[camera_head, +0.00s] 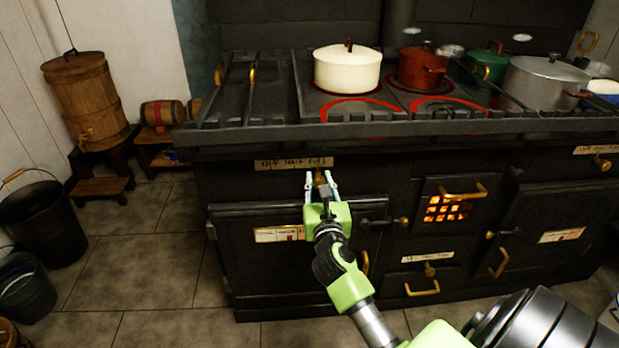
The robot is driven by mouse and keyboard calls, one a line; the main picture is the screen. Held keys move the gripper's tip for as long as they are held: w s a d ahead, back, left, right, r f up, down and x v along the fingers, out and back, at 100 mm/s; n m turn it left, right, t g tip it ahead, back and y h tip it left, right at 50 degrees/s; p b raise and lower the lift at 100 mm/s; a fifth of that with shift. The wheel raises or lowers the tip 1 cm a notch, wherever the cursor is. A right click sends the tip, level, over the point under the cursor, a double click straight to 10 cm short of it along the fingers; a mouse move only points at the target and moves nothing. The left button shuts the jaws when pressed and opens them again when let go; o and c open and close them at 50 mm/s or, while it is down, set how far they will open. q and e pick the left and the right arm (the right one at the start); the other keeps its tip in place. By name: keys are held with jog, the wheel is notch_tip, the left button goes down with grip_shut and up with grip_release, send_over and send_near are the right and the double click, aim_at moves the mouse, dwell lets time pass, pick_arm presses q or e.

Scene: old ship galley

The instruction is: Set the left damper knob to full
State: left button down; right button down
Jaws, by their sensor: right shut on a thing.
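The left damper knob (320,179) is a small brass knob on the front of the black stove, just below a label plate (293,163) that reads OFF, HALF, FULL. My right gripper (321,184) is shut on this knob, one finger on each side. The gripper and its fingers cover most of the knob, so its exact setting is hard to tell. The knob sits below the right part of the plate, near the word FULL. My left gripper is not in view.
The stove top carries a cream pot (347,72), a red pot (421,68), a green pot (489,64) and a grey pot (545,85). A glowing firebox door (447,208) is right of my gripper. Buckets (42,222) stand at left. The tiled floor before the stove is clear.

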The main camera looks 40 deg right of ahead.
jog(key=shift+s+d, duration=0.1)
jog(key=shift+d, duration=0.1)
jog(key=c, duration=1.7)
grip_release()
jog(key=shift+s+d, duration=0.1)
jog(key=shift+d, duration=0.05)
jog(key=shift+s+a, duration=0.15)
jog(key=shift+a, duration=0.1)
jog(key=shift+v, duration=5.75)
